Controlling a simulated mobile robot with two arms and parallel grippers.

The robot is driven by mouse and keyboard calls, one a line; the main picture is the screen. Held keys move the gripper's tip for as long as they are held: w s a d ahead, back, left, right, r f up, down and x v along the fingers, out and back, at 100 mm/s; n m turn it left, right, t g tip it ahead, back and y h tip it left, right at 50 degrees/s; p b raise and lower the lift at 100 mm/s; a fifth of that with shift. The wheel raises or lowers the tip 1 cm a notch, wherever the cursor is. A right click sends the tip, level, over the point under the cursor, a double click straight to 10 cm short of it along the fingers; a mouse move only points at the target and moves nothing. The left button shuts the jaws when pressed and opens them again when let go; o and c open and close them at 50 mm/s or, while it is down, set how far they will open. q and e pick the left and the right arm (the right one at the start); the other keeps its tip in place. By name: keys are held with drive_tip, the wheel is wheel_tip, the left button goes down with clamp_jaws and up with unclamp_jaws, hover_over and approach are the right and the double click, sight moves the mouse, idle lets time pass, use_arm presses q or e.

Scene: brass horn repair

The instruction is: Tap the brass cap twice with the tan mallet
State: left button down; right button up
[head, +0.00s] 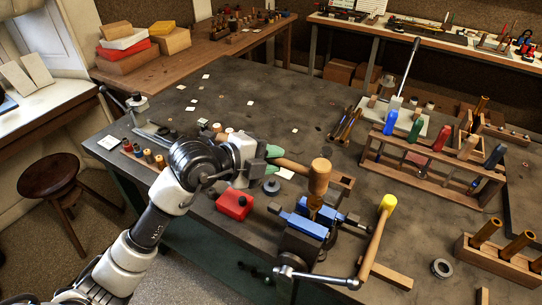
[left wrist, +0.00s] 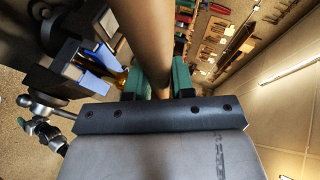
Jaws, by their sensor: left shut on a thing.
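My left gripper (head: 264,163) comes in from the left and is shut on the handle of the tan mallet (head: 320,176). The mallet head is over the blue-jawed vise (head: 303,226). Brass, likely the cap (head: 313,208), shows between the blue jaws just under the head; I cannot tell whether they touch. In the left wrist view the mallet handle (left wrist: 147,40) runs up from between the green fingers (left wrist: 160,82). The brass (left wrist: 122,78) shows beside the vise's blue jaw (left wrist: 103,58).
A yellow-headed mallet (head: 388,204) is right of the vise. A red box (head: 234,204) sits left of it at the bench's front edge. A wooden tool rack (head: 425,176) stands behind right, and a block with brass tubes (head: 500,262) at far right. The bench's middle back is mostly clear.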

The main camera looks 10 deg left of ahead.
use_arm(q)
drive_tip(key=shift+f+p, duration=0.5)
idle(0.8)
idle(0.4)
drive_tip(key=shift+r+p, duration=0.55)
drive_tip(key=shift+p, duration=0.1)
drive_tip(key=shift+p, duration=0.55)
idle(0.5)
drive_tip(key=shift+f, duration=0.1)
